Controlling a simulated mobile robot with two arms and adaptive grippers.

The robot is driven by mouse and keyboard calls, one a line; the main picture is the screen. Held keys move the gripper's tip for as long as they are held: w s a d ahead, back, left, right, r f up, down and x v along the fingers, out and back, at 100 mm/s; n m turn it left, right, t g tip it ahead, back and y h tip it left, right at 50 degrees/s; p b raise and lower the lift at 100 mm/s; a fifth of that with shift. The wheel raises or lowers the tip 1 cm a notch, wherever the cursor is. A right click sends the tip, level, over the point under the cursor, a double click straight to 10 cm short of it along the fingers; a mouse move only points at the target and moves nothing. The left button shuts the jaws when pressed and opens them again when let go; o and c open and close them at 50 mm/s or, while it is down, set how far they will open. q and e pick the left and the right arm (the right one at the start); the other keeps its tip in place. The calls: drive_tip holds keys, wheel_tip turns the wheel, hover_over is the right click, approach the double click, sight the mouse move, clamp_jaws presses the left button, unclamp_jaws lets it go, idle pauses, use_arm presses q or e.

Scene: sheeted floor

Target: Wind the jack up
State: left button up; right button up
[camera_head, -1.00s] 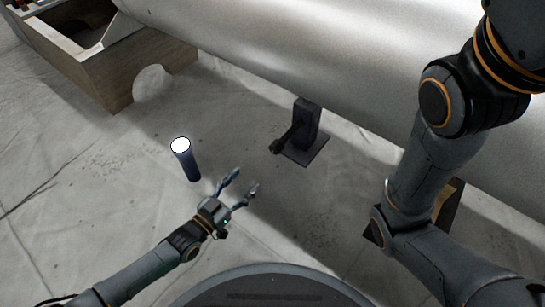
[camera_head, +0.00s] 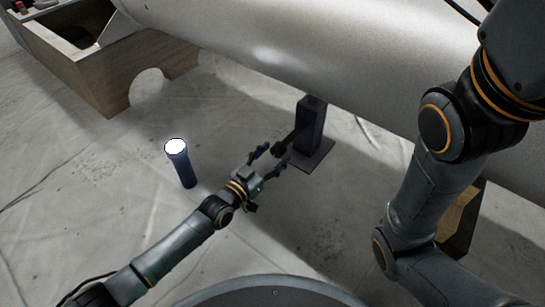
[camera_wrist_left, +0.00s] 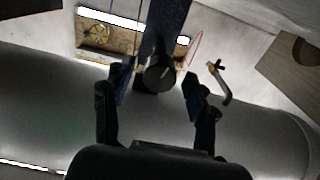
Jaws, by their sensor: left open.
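The jack (camera_head: 312,128) is a dark upright post on a flat square plate, under the edge of a big pale cylinder (camera_head: 300,45). A short dark crank (camera_head: 284,143) sticks out from its left side. My left gripper (camera_head: 270,160) is open and empty, its fingers pointing at the crank from the front left. In the left wrist view the dark post (camera_wrist_left: 166,28) rises at the top, and a round dark end (camera_wrist_left: 159,78) shows between the spread fingers, with neither finger clearly touching it. My right arm crosses the right side; its gripper is out of frame.
A blue flashlight (camera_head: 182,168) stands upright, lit, left of my left gripper. A wooden cradle (camera_head: 110,75) is at the upper left, and another wooden piece (camera_head: 460,220) is behind my right arm.

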use_arm(q)
drive_tip(key=c, duration=1.2)
drive_tip(key=shift+o, duration=0.2)
drive_tip(key=shift+r+n+p, duration=0.1)
drive_tip(key=shift+n+p, duration=0.6)
drive_tip(key=shift+n, duration=0.6)
drive_tip(key=o, duration=1.2)
drive_tip(key=shift+c, duration=0.2)
